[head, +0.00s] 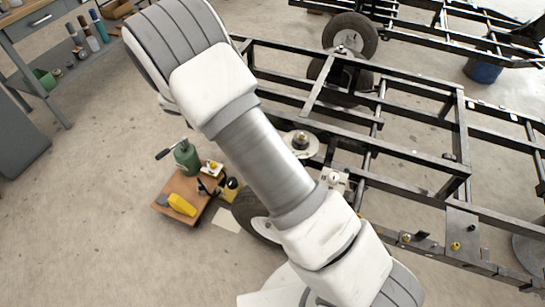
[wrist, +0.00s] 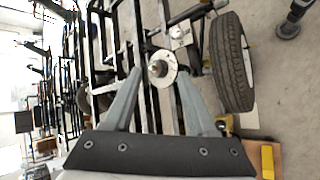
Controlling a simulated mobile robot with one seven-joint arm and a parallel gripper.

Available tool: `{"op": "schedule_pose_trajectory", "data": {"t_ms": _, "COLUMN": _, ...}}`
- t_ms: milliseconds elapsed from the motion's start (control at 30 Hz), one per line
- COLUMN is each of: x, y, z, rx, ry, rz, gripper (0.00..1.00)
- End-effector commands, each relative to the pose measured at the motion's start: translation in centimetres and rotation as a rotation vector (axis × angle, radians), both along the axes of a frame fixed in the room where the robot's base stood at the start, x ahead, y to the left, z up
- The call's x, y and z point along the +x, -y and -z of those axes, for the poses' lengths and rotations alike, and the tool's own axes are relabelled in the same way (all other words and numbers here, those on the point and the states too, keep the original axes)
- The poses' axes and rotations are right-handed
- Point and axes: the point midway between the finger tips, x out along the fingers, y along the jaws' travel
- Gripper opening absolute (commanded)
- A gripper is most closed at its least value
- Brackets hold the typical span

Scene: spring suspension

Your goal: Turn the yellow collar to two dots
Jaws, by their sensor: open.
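My gripper (wrist: 160,85) is open in the wrist view, its two grey fingers spread with nothing held between them. Beyond the fingertips, a round white disc (wrist: 162,69) with a small brownish-metal centre lies roughly in line with the gap. A white plate with a round dial (wrist: 179,36) is just past it. In the head view I see the white disc (head: 300,144) and the dial plate (head: 334,181) beside my arm. I cannot make out a yellow collar for certain, and no dots are readable. I cannot pick out my gripper in the head view.
Black frame rails (head: 410,155) fill the right side. A tyre (wrist: 231,62) stands right of the fingers. A workbench (head: 45,25) is upper left; open floor lies left.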

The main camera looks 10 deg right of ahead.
Motion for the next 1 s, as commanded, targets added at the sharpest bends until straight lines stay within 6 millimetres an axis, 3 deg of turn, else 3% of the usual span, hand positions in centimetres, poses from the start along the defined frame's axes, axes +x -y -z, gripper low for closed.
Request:
{"op": "schedule_pose_trajectory", "data": {"t_ms": 33, "x": 0.4, "y": -0.6, "z": 2.8, "rx": -0.045, "ry": -0.009, "rz": -0.031, "gripper": 0.57}}
{"op": "schedule_pose_trajectory", "data": {"t_ms": 500, "x": 2.1, "y": -5.4, "z": 20.0, "rx": -0.415, "ry": 0.017, "rz": -0.343, "gripper": 0.57}}
{"op": "schedule_pose_trajectory", "data": {"t_ms": 700, "x": 2.0, "y": -6.5, "z": 24.0, "rx": -0.499, "ry": 0.037, "rz": -0.435, "gripper": 0.57}}
{"op": "schedule_pose_trajectory", "data": {"t_ms": 867, "x": 2.1, "y": -6.6, "z": 25.0, "rx": -0.521, "ry": 0.045, "rz": -0.462, "gripper": 0.57}}
{"op": "schedule_pose_trajectory", "data": {"t_ms": 1000, "x": 2.8, "y": -5.2, "z": 25.4, "rx": -0.522, "ry": 0.043, "rz": -0.460, "gripper": 0.57}}
